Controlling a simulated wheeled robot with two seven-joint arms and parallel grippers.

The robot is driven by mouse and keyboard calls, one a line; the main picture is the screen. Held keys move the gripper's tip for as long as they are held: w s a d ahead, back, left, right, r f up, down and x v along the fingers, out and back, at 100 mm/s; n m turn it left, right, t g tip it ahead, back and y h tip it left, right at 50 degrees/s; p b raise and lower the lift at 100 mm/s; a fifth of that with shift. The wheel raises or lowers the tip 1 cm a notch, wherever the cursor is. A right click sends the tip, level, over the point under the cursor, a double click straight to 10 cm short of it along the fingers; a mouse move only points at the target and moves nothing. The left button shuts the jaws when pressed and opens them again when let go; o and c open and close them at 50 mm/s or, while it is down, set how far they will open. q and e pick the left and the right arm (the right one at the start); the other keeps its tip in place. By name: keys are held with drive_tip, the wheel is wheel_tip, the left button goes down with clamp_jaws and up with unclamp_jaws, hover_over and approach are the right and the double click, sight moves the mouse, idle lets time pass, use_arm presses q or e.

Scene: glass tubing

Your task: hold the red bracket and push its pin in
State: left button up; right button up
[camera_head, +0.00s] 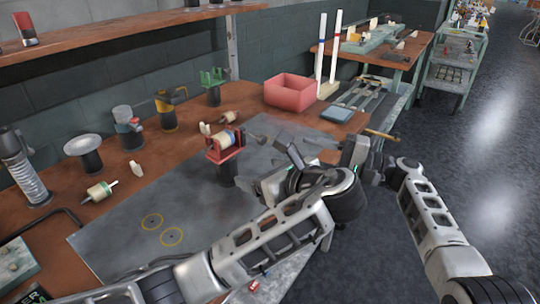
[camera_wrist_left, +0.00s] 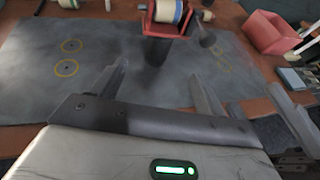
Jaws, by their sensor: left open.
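The red bracket (camera_head: 226,152) stands on a dark post on the grey mat, with a cream roller (camera_head: 228,138) between its sides. In the left wrist view the bracket (camera_wrist_left: 163,29) is at the top, beyond the fingertips. A dark rod with a rounded end (camera_wrist_left: 206,39) shows just right of it; I cannot tell whether this is the pin or how deep it sits. My left gripper (camera_head: 264,163) is open and empty, right of the bracket and apart from it. My right gripper (camera_head: 348,152) is further right; its fingers are too unclear to read.
A red open box (camera_head: 289,91) and a blue-grey block (camera_head: 338,114) lie behind. Other coloured brackets on posts, such as a yellow one (camera_head: 168,103), and loose rollers stand left. A brass rod (camera_head: 382,134) shows by my right gripper. The mat's front left (camera_head: 120,240) is clear.

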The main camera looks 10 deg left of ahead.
use_arm(q)
approach(231, 164)
drive_tip(key=w+a, duration=0.1)
drive_tip(key=a, duration=0.1)
drive_tip(key=x, duration=1)
drive_tip(key=shift+w+d+f, duration=0.15)
drive_tip(key=shift+w+f, duration=0.05)
drive_tip(key=shift+f, duration=0.2)
